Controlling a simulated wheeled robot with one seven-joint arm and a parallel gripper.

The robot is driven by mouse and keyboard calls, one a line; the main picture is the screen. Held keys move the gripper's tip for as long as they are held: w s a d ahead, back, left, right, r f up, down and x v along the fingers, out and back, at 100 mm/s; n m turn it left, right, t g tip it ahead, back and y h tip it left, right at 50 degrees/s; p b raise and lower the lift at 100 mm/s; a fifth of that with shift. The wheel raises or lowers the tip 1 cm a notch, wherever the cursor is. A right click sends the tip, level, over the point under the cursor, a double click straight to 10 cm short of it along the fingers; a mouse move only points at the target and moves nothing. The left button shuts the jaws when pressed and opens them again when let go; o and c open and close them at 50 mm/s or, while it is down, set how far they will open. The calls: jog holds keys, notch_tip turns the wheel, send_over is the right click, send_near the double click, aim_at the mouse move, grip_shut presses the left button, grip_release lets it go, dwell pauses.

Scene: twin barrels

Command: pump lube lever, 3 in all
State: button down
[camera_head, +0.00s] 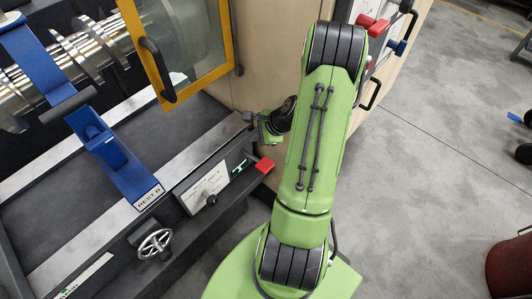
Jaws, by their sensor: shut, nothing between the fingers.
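A red-handled lever (264,165) sticks out from the front right end of the grey machine bed, beside a small green label; it looks like the lube lever, but I cannot read its label. My gripper (254,121) is just above and behind the red handle in the picture, near the corner of the bed. It is shut and holds nothing. It appears apart from the lever. My green arm hides part of the wrist and the area to the right.
A handwheel (155,243) and a white plate with a black knob (210,199) are on the bed's front. A yellow-framed door (187,45) stands behind. Floor at right is mostly clear.

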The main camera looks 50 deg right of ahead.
aim_at(260, 161)
jog(key=shift+s+d+r, duration=0.15)
jog(key=shift+d, duration=0.05)
jog(key=f+b, duration=0.2)
jog(key=f, duration=0.1)
jog(key=f+b, duration=0.3)
jog(key=s+f+b, duration=0.1)
jog(key=f+b, duration=0.1)
jog(key=shift+s+a+f+b, duration=0.1)
jog(key=shift+f+b, duration=0.2)
jog(key=shift+f, duration=0.1)
dwell(1.8)
jog(key=shift+f+b, duration=0.3)
jog(key=shift+f, duration=0.1)
jog(key=shift+s+f+b, duration=0.15)
jog(key=shift+f+b, duration=0.45)
jog(key=shift+f, duration=0.15)
jog(key=shift+s+f+b, duration=0.15)
jog(key=shift+f+b, duration=0.4)
jog(key=shift+f, duration=0.2)
dwell(1.1)
jog(key=shift+r, duration=0.1)
dwell(0.4)
jog(key=shift+w+r+p, duration=0.15)
jog(key=shift+r+p, duration=0.7)
jog(key=shift+r, duration=0.1)
jog(key=shift+w+r+p, duration=0.1)
jog(key=shift+r+p, duration=0.7)
jog(key=shift+r, duration=0.1)
